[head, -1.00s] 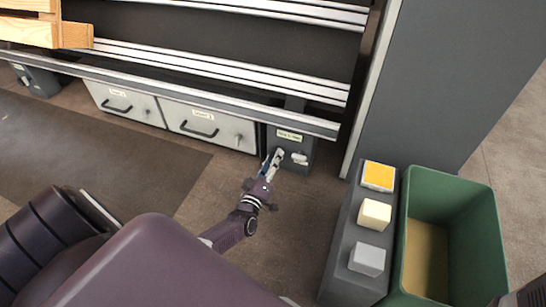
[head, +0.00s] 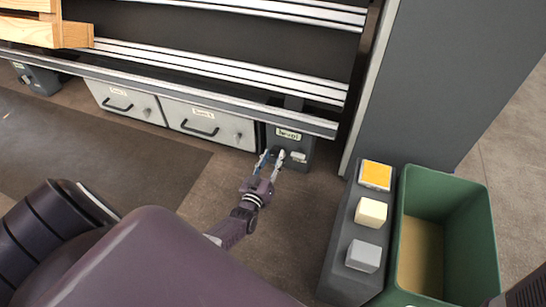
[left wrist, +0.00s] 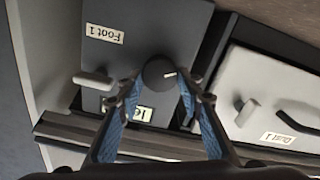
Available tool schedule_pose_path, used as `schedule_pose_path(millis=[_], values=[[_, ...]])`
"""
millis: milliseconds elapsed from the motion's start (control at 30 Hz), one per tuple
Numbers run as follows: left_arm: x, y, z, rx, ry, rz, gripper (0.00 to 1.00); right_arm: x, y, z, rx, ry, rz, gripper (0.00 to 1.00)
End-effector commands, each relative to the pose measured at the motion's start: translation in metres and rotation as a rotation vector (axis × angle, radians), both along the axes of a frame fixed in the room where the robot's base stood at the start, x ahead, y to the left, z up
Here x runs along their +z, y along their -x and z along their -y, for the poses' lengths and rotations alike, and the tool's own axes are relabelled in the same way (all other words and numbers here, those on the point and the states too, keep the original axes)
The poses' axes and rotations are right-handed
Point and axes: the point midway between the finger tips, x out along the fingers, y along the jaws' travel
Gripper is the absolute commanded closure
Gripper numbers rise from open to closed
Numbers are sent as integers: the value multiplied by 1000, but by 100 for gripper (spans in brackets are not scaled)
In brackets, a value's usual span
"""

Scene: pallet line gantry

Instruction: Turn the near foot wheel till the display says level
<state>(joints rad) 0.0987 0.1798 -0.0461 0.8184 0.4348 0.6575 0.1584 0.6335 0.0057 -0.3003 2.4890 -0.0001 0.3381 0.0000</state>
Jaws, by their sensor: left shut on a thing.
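The near foot is a dark grey box below the right end of the rail (head: 306,147); in the left wrist view it bears a "Foot 1" label (left wrist: 104,34). Its small display (head: 289,134) reads "level"; in the left wrist view the display (left wrist: 143,113) is partly covered by a finger. The dark round foot wheel (left wrist: 158,73) has a pale mark on its right side. My left gripper (head: 271,156) is shut on the wheel, one finger on each side. My right gripper is not in view.
A pale lever (head: 298,156) sticks out beside the wheel. Two light drawers (head: 210,126) with dark handles are to the left. A grey console (head: 342,262) with yellow, cream and grey blocks and a green bin (head: 402,240) stand at right. The floor in front is clear.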

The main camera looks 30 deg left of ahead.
Motion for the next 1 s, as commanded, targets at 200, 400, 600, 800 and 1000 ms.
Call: schedule_pose_path(millis=[200, 400, 600, 800, 1000], values=[[-1, 0, 1, -2, -11, -6, 90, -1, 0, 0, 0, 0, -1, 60], [-1, 0, 1, -2, -11, -6, 90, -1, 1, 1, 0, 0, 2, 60], [-1, 0, 1, -2, -10, -4, 49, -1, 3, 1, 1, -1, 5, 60], [0, 0, 0, -1, -10, -3, 49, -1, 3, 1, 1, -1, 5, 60], [-1, 0, 0, -1, 35, 8, 49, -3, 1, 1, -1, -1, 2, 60]])
